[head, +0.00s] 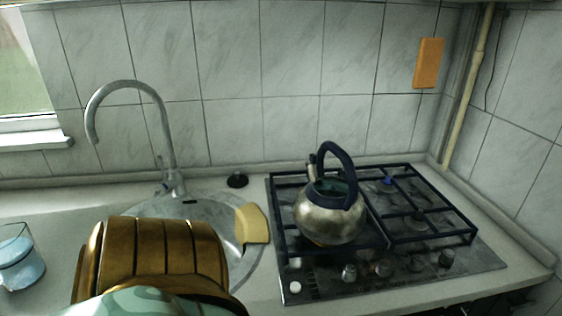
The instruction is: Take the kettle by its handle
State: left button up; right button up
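A silver metal kettle (330,212) stands upright on the left part of the black hob grate, right of the sink. Its dark blue arched handle (338,161) stands up over the top, and the spout points up at the back left. Nothing is touching the handle. I cannot make out either gripper in the head view. A large bronze ribbed shape with a pale green part below it fills the lower left; I cannot tell whether a gripper is hidden behind it.
The gas hob (420,259) has knobs along its front. Left of it are a round sink (199,207), a tall curved tap (168,140) and a yellow block (252,224) at the sink's right edge. A glass of blue liquid (20,262) stands far left. The tiled wall closes the back.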

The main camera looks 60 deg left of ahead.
aim_at(328, 210)
jog(key=u, duration=1.7)
